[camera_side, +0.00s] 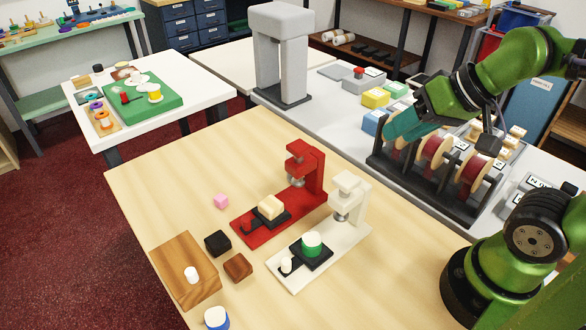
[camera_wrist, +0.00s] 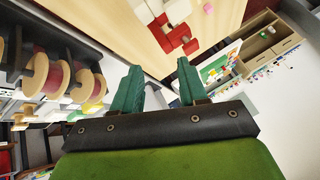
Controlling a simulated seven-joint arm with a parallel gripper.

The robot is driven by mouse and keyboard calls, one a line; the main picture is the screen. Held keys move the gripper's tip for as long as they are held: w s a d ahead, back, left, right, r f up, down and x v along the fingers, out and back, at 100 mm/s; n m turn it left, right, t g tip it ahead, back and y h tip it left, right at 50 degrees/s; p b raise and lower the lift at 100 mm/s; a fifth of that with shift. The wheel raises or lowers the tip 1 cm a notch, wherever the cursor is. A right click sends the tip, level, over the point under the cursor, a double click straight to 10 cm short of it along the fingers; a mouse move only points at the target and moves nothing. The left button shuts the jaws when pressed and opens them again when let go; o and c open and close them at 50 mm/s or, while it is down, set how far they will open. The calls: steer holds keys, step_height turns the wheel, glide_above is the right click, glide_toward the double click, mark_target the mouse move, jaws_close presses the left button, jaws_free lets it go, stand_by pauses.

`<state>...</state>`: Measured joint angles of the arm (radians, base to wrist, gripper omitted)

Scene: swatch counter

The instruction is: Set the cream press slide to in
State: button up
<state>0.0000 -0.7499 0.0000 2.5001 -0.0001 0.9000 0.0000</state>
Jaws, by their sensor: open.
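The cream press (camera_side: 350,191) stands on the wooden table, right of the red press. Its slide (camera_side: 322,258) is a dark plate with a white knob (camera_side: 286,265) at the front end. The slide sits toward the front of the base, clear of the press head. A green cylinder with a white top (camera_side: 312,244) stands on the slide. My gripper (camera_side: 404,124) is above and behind the press, by the spool rack. In the wrist view its teal fingers (camera_wrist: 158,82) are apart with nothing between them, and the cream press (camera_wrist: 145,12) shows partly at the top.
The red press (camera_side: 307,172) stands close on the left with a cream block (camera_side: 270,207) on its slide. Black (camera_side: 217,243) and brown (camera_side: 238,267) blocks lie in front. A wooden board (camera_side: 184,265) is at front left. The spool rack (camera_side: 435,185) is close below my gripper.

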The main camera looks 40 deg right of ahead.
steer(key=shift+o, duration=0.4)
steer(key=n+g+h, duration=0.2)
steer(key=n+g, duration=0.4)
steer(key=g, duration=0.1)
glide_above(286, 260)
step_height(286, 260, down, 5)
step_height(286, 260, down, 17)
steer(key=shift+c, duration=0.5)
jaws_close()
